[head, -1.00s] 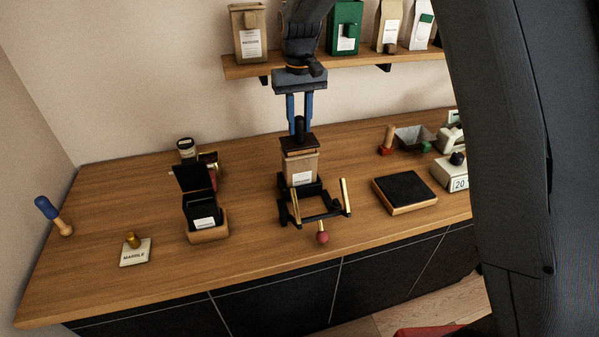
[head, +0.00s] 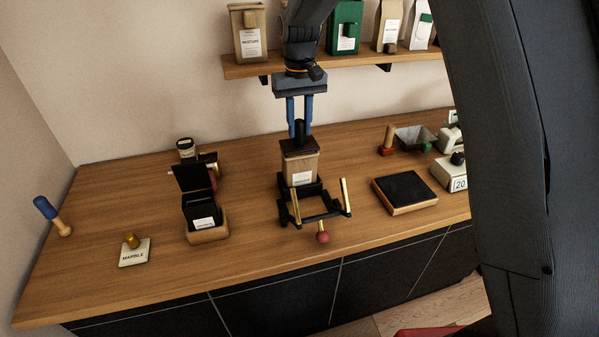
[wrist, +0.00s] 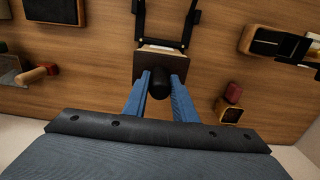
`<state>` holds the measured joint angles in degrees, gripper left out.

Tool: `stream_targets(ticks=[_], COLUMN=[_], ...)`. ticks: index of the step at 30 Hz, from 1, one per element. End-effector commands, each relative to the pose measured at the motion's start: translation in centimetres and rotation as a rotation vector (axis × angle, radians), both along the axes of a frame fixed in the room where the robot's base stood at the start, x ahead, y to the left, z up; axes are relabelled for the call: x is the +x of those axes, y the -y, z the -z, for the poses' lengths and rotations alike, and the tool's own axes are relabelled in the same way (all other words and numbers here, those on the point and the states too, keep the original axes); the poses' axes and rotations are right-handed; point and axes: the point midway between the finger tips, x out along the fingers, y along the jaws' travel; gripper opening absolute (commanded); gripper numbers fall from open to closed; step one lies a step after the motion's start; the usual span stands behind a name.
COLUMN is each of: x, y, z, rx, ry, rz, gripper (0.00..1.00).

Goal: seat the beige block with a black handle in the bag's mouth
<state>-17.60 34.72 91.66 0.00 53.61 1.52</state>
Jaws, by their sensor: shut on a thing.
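My gripper (head: 300,132) points down and is shut on the black handle (wrist: 158,84) of the block. The block (head: 299,148) shows a dark brown top; a pale edge shows in the wrist view (wrist: 166,48). The beige bag (head: 301,170), with a white label, stands upright in a black frame (head: 318,217) with brass posts. The block sits right at the bag's mouth, and no clear gap shows between them. How deep it reaches inside is hidden.
Left are an open black box (head: 204,212) and a marble tile (head: 134,252). Right are a black-topped pad (head: 404,191) and a scale (head: 452,174). A shelf (head: 350,59) with bags runs behind my arm.

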Motion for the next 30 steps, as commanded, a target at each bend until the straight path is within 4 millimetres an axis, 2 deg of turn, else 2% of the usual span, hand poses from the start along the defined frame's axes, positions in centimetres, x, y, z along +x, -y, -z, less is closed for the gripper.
stream_targets(ticks=[28, 29, 30], x=[0.01, 0.01, 0.01], y=[0.00, 0.00, 0.00], z=[0.79, 0.79, 0.80], rx=[0.000, 0.000, 0.000], ry=[0.000, 0.000, 0.000], rz=[0.000, 0.000, 0.000], gripper=[0.00, 0.30, 0.36])
